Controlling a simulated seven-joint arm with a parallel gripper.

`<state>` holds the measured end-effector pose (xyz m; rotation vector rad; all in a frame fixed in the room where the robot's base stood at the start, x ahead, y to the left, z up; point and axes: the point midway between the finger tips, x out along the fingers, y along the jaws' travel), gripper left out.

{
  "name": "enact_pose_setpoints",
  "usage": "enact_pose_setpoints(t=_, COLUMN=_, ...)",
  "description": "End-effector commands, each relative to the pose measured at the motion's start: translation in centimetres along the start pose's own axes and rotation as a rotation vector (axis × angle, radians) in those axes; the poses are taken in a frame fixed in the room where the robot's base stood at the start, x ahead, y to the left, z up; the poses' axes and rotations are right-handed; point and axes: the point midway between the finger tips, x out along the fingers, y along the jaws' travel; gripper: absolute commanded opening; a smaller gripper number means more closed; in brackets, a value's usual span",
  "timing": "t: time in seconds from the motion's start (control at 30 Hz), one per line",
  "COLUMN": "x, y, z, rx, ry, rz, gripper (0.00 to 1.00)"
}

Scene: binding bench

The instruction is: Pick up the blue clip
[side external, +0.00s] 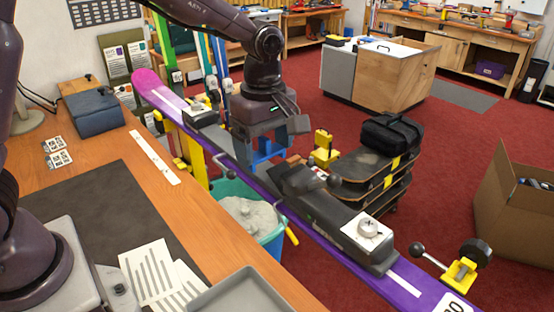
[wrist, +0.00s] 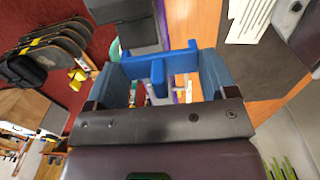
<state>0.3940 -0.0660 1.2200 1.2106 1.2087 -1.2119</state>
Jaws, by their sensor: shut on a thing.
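My gripper (side external: 268,143) is over the purple ski (side external: 222,145), near its middle, with its fingers pointing down. The blue clip (side external: 266,154) is between the fingers. In the wrist view, the blue clip (wrist: 158,66) shows as a crossbar with a short stem, spanning the gap between the two fingertips of my gripper (wrist: 160,70). The gripper is shut on it. I cannot tell whether the clip touches the ski.
A black binding (side external: 320,205) sits on the ski to the right of the clip. A teal bucket (side external: 277,242) of grey material stands below. The wooden bench (side external: 205,225) holds a blue box (side external: 95,112) and papers (side external: 150,272). Stacked skateboards (side external: 375,165) stand behind.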

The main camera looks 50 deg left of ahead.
Motion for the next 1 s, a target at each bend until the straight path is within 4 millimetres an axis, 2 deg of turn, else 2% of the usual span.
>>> enact_pose_setpoints(t=0.03, x=-1.6, y=-1.1, z=-0.1, rx=0.001, ry=-0.002, rz=0.009, gripper=0.54)
enact_pose_setpoints(t=0.1, x=-3.3, y=-2.5, z=-0.4, rx=0.001, ry=-0.002, rz=0.010, gripper=0.54)
enact_pose_setpoints(t=0.3, x=-5.2, y=-7.1, z=-1.2, rx=0.001, ry=-0.001, rz=0.006, gripper=0.54)
enact_pose_setpoints(t=0.5, x=-6.4, y=-10.0, z=-1.6, rx=0.000, ry=-0.001, rz=0.004, gripper=0.54)
enact_pose_setpoints(t=0.7, x=-7.2, y=-11.2, z=-1.8, rx=0.000, ry=0.000, rz=0.004, gripper=0.54)
enact_pose_setpoints(t=1.0, x=-8.8, y=-11.3, z=-1.9, rx=0.000, ry=0.000, rz=0.003, gripper=0.54)
